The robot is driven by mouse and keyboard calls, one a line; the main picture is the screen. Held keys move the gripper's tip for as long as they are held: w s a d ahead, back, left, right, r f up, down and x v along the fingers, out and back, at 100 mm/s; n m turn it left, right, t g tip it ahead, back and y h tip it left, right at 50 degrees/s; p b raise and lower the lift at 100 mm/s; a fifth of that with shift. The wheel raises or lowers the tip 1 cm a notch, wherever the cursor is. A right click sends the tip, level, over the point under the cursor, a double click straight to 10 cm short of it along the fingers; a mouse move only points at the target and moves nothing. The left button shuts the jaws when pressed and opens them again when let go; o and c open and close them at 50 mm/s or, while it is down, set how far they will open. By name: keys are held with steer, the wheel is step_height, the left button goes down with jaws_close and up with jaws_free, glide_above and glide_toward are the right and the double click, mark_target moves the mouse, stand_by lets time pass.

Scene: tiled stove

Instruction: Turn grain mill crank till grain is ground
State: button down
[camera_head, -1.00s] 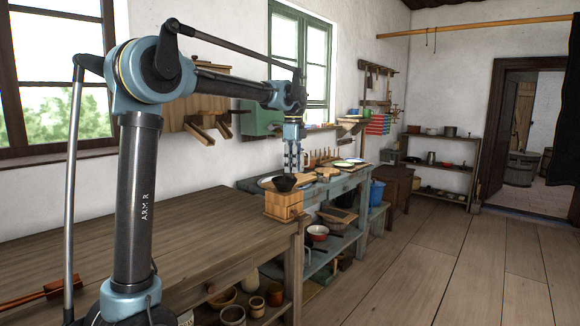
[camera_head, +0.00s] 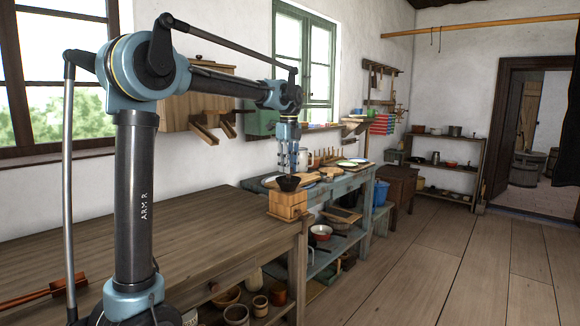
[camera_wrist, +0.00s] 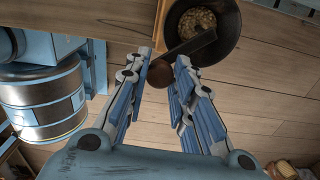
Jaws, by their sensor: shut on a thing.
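The grain mill (camera_head: 288,204) is a light wooden box with a dark bowl-shaped hopper (camera_head: 289,183) on top, standing at the far corner of the brown workbench. In the wrist view the hopper (camera_wrist: 232,42) is round and dark, with pale grain (camera_wrist: 197,22) visible inside. The dark crank arm (camera_wrist: 190,47) reaches across the hopper to a round brown wooden knob (camera_wrist: 159,73). My gripper (camera_wrist: 164,60) is shut on the crank knob, its fingers on either side. In the head view my gripper (camera_head: 289,168) is just above the hopper; the crank is too small to make out there.
The brown workbench (camera_head: 170,245) is mostly bare near my arm. Beyond the mill, a blue-grey table (camera_head: 345,186) holds plates, boards and a light mug (camera_head: 304,158). Pots and bowls stand on shelves below. The plank floor (camera_head: 450,260) at right is clear.

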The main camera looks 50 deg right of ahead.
steer(key=w+a+m, duration=0.1)
steer(key=w+m, duration=0.5)
steer(key=m, duration=0.5)
steer(key=shift+a, duration=0.2)
stand_by(0.4)
steer(key=c, duration=1.4)
jaws_free()
steer(key=shift+o, duration=0.3)
step_height(320, 180, up, 12)
